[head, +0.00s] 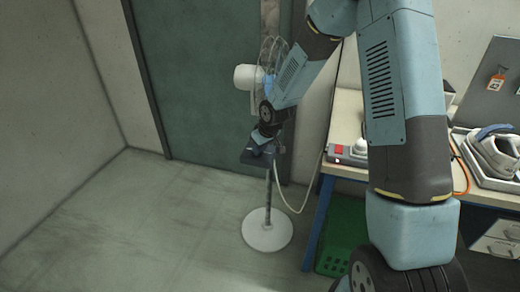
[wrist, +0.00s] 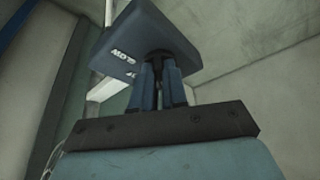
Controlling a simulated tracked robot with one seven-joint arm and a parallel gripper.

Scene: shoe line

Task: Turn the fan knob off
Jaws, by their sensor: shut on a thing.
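The standing fan has a clear cage (head: 273,58), a white motor housing (head: 245,77), a thin pole (head: 268,203) and a round white base (head: 267,231) on the floor. Its dark blue control box (head: 256,158) sits partway up the pole. The box also fills the upper middle of the wrist view (wrist: 135,38), with white lettering partly hidden. My gripper (wrist: 161,64) is at the box face, its fingers shut on the dark fan knob (wrist: 157,54). The fingers cover most of the knob, so its setting cannot be read. In the head view my arm hides part of the fan.
A green crate (head: 343,237) is under the bench. A cable hangs beside the fan. A green door (head: 205,90) is behind; the floor at left is clear.

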